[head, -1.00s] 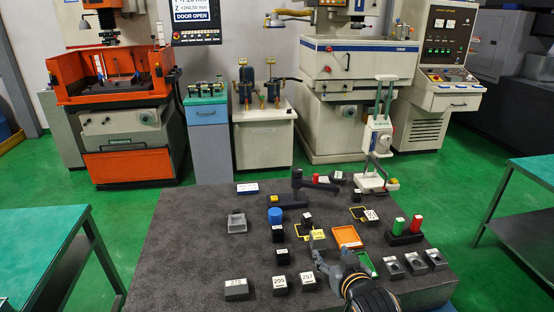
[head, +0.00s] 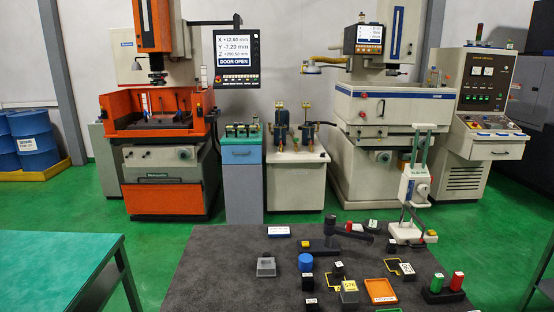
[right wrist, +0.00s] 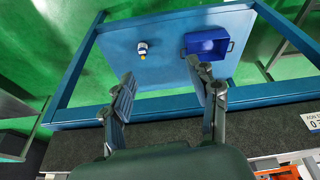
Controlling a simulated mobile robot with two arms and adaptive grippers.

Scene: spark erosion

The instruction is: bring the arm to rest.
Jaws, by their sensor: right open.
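My right gripper (right wrist: 163,88) shows in the right wrist view with its two fingers spread wide. Nothing is between the fingers. Beyond them are a blue table (right wrist: 158,70), a small white bottle (right wrist: 142,47) and a blue bin (right wrist: 206,45). Neither gripper shows in the head view, and my left gripper is in no current view.
A dark grey table (head: 220,270) in the head view carries a grey box (head: 266,266), a blue cylinder (head: 305,262), an orange tray (head: 381,291) and several small blocks. A white stand (head: 415,190) rises at its right. Machines stand behind across green floor.

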